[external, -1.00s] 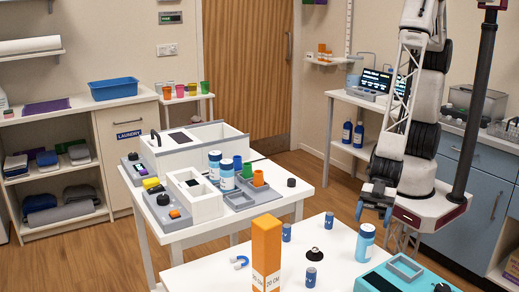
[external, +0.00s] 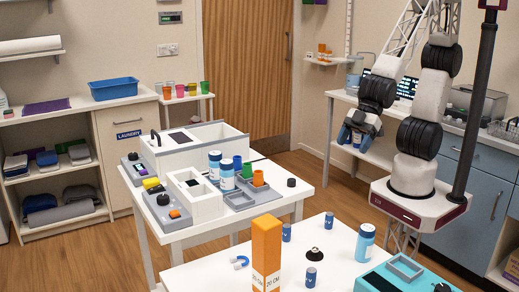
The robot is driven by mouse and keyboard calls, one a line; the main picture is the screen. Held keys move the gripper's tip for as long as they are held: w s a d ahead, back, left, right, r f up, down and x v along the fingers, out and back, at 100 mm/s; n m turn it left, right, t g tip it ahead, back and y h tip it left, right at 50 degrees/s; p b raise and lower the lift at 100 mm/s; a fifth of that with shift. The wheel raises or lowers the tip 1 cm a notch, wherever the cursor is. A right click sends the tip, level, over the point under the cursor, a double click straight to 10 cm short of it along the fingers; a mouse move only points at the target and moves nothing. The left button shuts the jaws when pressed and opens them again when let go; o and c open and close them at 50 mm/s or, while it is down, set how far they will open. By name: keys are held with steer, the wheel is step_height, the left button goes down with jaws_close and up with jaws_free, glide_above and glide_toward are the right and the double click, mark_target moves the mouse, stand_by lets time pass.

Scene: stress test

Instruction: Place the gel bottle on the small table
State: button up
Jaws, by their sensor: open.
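Which bottle is the gel bottle I cannot tell. A light-blue bottle with a white label (external: 365,243) stands upright on the white front table (external: 335,228). Two similar blue bottles, one behind (external: 215,166) and one in front (external: 227,179), stand on the white middle table. Which table is the small table is not certain; a small white table with coloured cups (external: 186,98) stands by the door. My gripper (external: 354,139) is open and raised before the right-hand counter, well away from the light-blue bottle.
A tall orange box (external: 266,252), small blue cans (external: 311,277) and a teal device (external: 405,278) share the front table. The middle table holds white boxes, a grey tray (external: 240,200) and coloured cups. Open wooden floor (external: 300,170) lies between the tables and the door.

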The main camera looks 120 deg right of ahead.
steer(key=s+d+r+m+g, duration=0.1)
steer(key=s+d+r, duration=0.2)
steer(key=s, duration=0.3)
steer(key=s+d+r+m+g+h, duration=0.1)
steer(key=s+d+r+g, duration=0.1)
steer(key=s+r, duration=0.2)
steer(key=s+d+r+g, duration=0.2)
steer(key=s+d+r, duration=0.1)
steer(key=s, duration=0.7)
steer(key=shift+d+r+m, duration=0.15)
steer(key=shift+d+m, duration=0.2)
steer(key=shift+m, duration=0.05)
steer(key=shift+o, duration=0.4)
steer(key=shift+s, duration=0.1)
